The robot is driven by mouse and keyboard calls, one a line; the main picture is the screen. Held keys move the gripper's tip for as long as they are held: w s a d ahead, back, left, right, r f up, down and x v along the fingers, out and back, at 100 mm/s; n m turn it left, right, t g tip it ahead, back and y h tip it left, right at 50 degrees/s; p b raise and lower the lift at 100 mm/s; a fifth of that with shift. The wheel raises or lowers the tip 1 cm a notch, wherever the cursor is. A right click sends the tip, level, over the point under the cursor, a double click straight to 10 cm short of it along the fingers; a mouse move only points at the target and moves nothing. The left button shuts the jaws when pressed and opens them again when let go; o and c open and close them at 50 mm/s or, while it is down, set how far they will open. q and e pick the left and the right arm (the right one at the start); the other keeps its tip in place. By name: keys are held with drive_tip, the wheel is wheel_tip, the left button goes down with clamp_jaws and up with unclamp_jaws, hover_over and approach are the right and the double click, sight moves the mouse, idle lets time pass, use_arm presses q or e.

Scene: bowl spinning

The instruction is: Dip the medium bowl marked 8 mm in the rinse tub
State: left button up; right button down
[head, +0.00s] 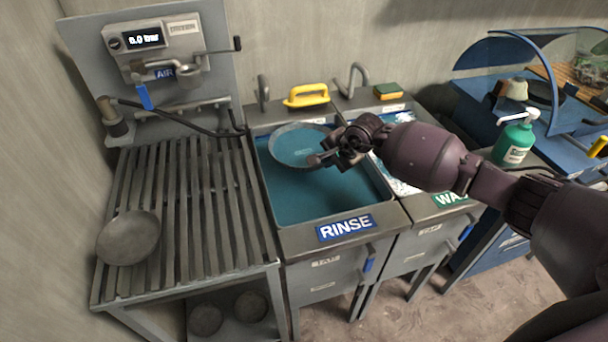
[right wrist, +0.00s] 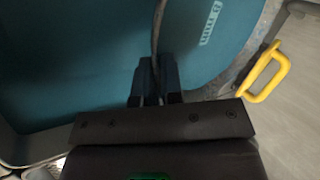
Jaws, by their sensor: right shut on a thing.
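A round grey-rimmed bowl (head: 290,131) is at the rinse tub (head: 325,215), over its back part. Its inside looks teal, with a small pale mark too small to read. My right gripper (head: 322,158) is shut on the bowl's rim at the near right side. In the right wrist view the rim (right wrist: 157,35) shows as a thin grey strip running up from between the fingertips (right wrist: 155,75), with teal on both sides. I cannot tell how deep the bowl sits in the water. My left gripper is not in view.
A slatted rack (head: 190,210) with another grey bowl (head: 128,237) is at left; two dark bowls sit below it. A yellow handled tool (head: 306,95) lies behind the tub. The wash tub (head: 400,185) adjoins at right, partly behind my arm. A green bottle (head: 513,143) stands further right.

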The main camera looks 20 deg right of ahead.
drive_tip(key=shift+r+p, duration=0.8)
drive_tip(key=shift+r, duration=1.3)
drive_tip(key=shift+r+p, duration=0.35)
drive_tip(key=shift+r, duration=0.4)
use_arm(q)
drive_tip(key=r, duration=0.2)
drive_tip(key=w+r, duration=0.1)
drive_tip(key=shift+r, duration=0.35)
use_arm(e)
drive_tip(key=shift+r, duration=0.1)
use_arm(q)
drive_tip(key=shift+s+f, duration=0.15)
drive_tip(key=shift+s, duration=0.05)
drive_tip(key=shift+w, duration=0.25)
